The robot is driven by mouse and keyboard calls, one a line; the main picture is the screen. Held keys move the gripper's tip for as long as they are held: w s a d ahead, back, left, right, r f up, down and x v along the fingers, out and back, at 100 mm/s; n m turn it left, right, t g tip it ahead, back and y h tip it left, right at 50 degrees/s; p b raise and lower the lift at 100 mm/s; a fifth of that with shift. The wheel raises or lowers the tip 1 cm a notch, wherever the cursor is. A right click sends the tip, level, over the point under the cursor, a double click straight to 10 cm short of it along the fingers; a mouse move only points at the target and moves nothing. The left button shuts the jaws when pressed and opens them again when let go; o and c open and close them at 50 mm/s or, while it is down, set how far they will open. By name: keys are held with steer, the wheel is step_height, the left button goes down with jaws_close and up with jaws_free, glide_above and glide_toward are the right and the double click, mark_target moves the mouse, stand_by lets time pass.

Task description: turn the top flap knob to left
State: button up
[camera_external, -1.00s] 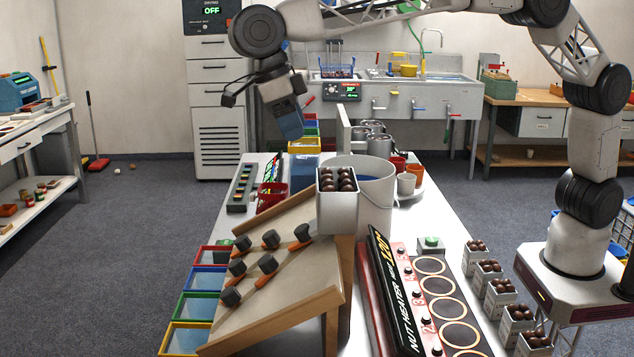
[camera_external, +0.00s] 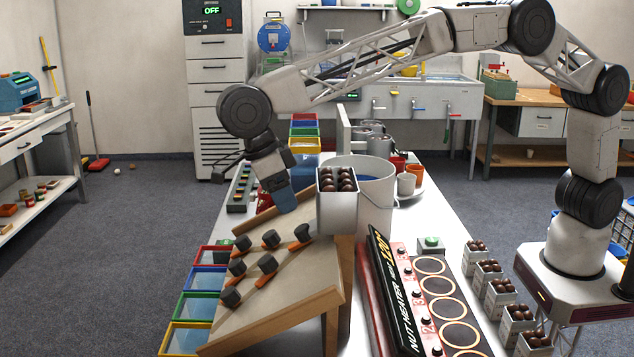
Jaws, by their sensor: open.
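A sloped wooden board (camera_external: 285,290) stands on the table and carries several dark round knobs with orange flaps. The upper row has a right knob (camera_external: 303,232), a middle knob (camera_external: 271,239) and a left knob (camera_external: 242,243). An orange flap (camera_external: 297,246) lies beside the right knob. Lower down are another knob (camera_external: 267,263) and the lowest knob (camera_external: 230,297). My gripper (camera_external: 286,207) points down over the board's upper edge, just above the upper knobs and apart from them. It is open and appears empty; its fingertips are small and hard to make out.
A metal box of chestnuts (camera_external: 337,208) stands at the board's upper right corner, close to my gripper. Behind it is a large grey pot (camera_external: 375,195). Colored bins (camera_external: 200,307) line the left side. A nut heater panel (camera_external: 400,300) lies to the right.

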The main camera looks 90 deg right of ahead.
mark_target(301, 228)
steer(key=shift+s+f, duration=0.1)
steer(key=shift+f, duration=0.05)
steer(key=shift+x, duration=3.75)
steer(key=shift+c, duration=0.4)
steer(key=c, duration=0.8)
steer(key=shift+c, duration=0.2)
